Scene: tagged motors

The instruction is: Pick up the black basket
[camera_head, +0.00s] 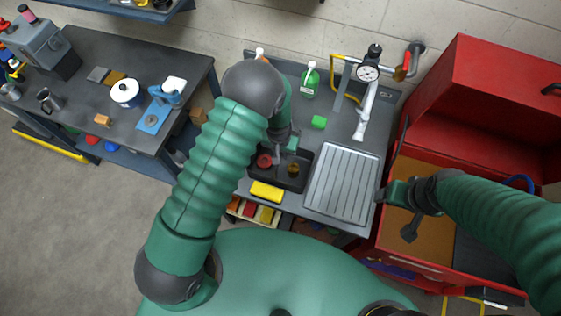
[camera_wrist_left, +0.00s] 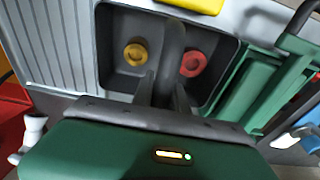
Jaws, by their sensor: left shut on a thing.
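The black basket (camera_head: 296,181) looks like a dark, square-cornered tub set in the grey counter, with a red round piece (camera_head: 264,161) and a yellow round piece (camera_head: 293,168) inside. In the left wrist view the basket (camera_wrist_left: 118,82) shows a dark bar (camera_wrist_left: 172,42) running between the yellow and red pieces. My left gripper (camera_wrist_left: 163,88) is shut on this bar, which looks like the basket's handle. In the head view my left gripper (camera_head: 280,155) is over the basket, partly hidden by my arm. My right gripper (camera_head: 398,212) is over the red tool chest; its finger gap is unclear.
A yellow block (camera_head: 266,191) lies at the counter's front edge beside the basket. A ribbed drainboard (camera_head: 342,181) is to the right. A dark workbench (camera_head: 82,79) is at left, a red chest (camera_head: 470,105) at right.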

